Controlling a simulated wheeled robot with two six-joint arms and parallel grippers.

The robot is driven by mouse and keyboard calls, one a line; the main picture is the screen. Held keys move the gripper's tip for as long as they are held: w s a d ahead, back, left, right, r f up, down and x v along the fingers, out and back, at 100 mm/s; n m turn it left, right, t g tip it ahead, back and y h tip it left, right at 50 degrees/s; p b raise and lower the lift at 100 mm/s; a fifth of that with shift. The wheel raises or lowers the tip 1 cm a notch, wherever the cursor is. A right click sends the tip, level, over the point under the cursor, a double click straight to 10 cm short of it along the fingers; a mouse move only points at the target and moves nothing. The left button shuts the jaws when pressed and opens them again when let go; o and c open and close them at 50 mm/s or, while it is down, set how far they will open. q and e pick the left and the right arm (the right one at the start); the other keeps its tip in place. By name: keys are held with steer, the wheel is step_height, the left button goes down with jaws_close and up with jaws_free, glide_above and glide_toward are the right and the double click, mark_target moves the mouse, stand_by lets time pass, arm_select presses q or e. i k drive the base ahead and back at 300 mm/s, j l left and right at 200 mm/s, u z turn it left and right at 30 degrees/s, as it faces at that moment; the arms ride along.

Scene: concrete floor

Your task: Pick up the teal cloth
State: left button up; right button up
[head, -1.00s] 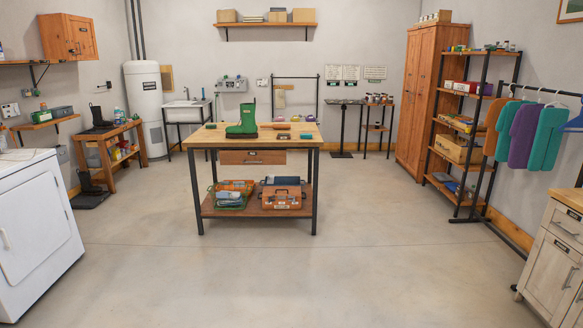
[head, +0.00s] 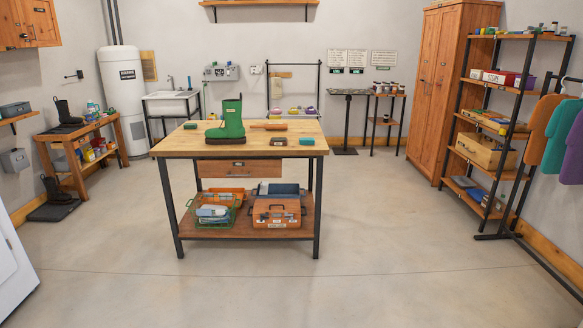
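No item is plainly the teal cloth at this distance. A small teal block-like item (head: 306,141) lies near the front right of the workbench top (head: 175,146), and a smaller teal-green item (head: 190,125) lies at its back left. A teal garment (head: 562,133) hangs on the rack at the right edge. A green wire basket (head: 209,222) on the bench's lower shelf holds folded-looking blue, white and grey items. Neither of my grippers is in view.
A green boot (head: 231,122) stands on the bench beside a brush-like item (head: 272,126). An orange toolbox (head: 277,213) sits on the lower shelf. A shelving unit (head: 497,120) and tall cabinet (head: 432,90) stand right. The floor before the bench is clear.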

mark_target(304, 141)
steer(key=i, duration=2)
steer(key=i+z, duration=0.2)
steer(key=i, duration=0.25)
steer(key=i+z, duration=0.2)
steer(key=i, duration=0.25)
steer(key=i+z, duration=0.2)
steer(key=i, duration=0.25)
steer(key=i+j+z, duration=0.25)
steer(key=i, duration=0.2)
steer(key=i+j+z, duration=0.2)
steer(key=i, duration=0.25)
